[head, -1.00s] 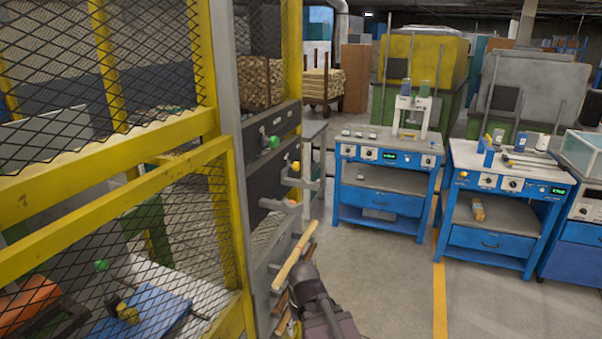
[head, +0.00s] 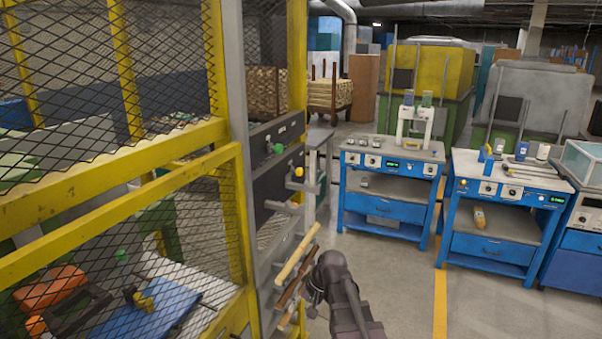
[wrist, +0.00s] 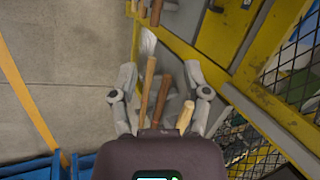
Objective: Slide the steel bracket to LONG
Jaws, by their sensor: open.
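A grey metal bracket (head: 283,207) sticks out of the dark panel on the cage's grey post in the head view. A second grey bracket (head: 303,186) is above it, under a yellow knob (head: 299,172). I cannot tell which is the steel bracket, and no LONG marking is readable. My gripper (wrist: 160,80) is open in the wrist view, with wooden rods (wrist: 163,98) showing between and beyond its fingers. I cannot tell whether they touch. In the head view, the arm's end is low, right of the rods (head: 297,252) and below the brackets.
The yellow mesh cage (head: 180,140) fills the left. A green knob (head: 277,149) sits higher on the panel. Two blue workbenches (head: 390,215) (head: 490,245) stand at the right. The concrete floor between post and benches is clear, with a yellow line (head: 440,290).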

